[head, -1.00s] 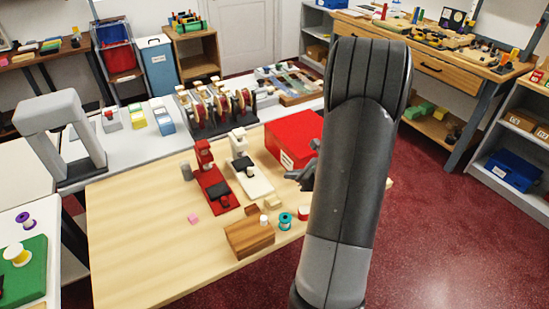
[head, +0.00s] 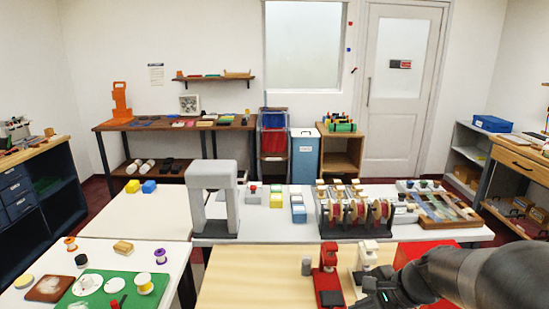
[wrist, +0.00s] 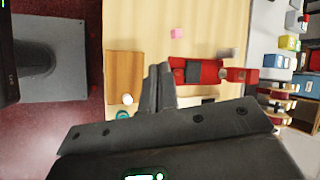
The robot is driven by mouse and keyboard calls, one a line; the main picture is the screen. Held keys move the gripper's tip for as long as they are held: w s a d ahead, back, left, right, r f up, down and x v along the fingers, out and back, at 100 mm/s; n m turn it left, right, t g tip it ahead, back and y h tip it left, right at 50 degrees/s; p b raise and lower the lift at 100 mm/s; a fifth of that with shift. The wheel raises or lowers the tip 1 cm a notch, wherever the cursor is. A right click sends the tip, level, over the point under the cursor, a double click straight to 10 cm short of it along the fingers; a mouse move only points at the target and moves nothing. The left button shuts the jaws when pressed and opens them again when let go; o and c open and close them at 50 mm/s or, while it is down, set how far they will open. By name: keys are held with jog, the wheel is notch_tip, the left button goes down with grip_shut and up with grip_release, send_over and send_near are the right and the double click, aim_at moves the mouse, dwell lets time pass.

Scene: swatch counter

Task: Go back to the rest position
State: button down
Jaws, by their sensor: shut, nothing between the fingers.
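My gripper (head: 376,296) is at the bottom of the head view, right of centre, partly cut off by the frame edge and overlapping the front of the white press. In the wrist view my gripper (wrist: 158,78) shows its two dark fingers together, with nothing between them. It is above the pale wooden table (wrist: 145,25). A red press (head: 328,272) and a white press (head: 367,257) stand on that table, beside the gripper in the head view.
A red box (head: 420,250) is partly hidden behind my arm. A grey arch (head: 225,215) and a rack of red spools (head: 355,215) stand on the white counter behind. A green mat (head: 92,297) lies on the left table. Red floor (wrist: 70,100) shows beyond the table edge.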

jog(key=s+a+r+n+t+h, duration=0.1)
jog(key=s+a+r+n+h, duration=0.2)
jog(key=s+r+n+h, duration=0.3)
jog(key=s+r+n, duration=0.2)
jog(key=s+n, duration=0.3)
jog(key=n, duration=0.2)
jog(key=shift+s+t, duration=0.2)
jog(key=shift+t, duration=0.1)
jog(key=shift+a, duration=0.1)
dwell(0.8)
